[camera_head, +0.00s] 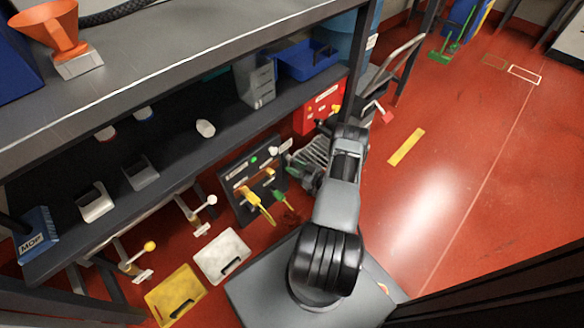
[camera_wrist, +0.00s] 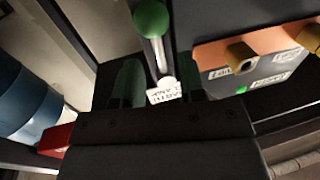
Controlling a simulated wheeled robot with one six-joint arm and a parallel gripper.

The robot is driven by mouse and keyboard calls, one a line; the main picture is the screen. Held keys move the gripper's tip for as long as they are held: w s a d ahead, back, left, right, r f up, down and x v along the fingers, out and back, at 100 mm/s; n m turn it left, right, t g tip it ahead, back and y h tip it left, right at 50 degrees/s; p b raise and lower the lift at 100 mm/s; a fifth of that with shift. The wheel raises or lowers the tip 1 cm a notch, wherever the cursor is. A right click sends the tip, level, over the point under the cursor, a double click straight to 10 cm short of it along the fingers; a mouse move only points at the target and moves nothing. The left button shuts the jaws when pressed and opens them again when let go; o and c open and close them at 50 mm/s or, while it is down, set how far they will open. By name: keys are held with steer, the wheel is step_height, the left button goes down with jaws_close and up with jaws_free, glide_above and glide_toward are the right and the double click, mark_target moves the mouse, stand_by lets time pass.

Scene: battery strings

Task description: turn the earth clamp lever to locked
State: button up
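A lever with a green ball knob (camera_wrist: 151,20) and a pale metal rod shows in the wrist view. The rod runs down to a small white label (camera_wrist: 164,93) whose text appears upside down and is not readable in full. My gripper (camera_wrist: 158,80) is open, with one dark green finger on each side of the rod. I cannot tell whether the fingers touch it. In the head view my gripper (camera_head: 308,168) is low beside the dark upright panel (camera_head: 238,178), and I cannot make out the green-knobbed lever there.
A panel with brass-coloured knobs (camera_wrist: 240,55) and a green light stands close to the right in the wrist view. A blue cylinder (camera_wrist: 25,105) and a red box (camera_wrist: 58,138) are at left. Levers with white (camera_head: 212,200) and yellow (camera_head: 150,246) knobs stand by the shelf. Red floor is open at right.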

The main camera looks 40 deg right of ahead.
mark_target(289, 164)
steer(key=shift+x, duration=1.15)
steer(key=shift+c, duration=0.5)
jaws_close()
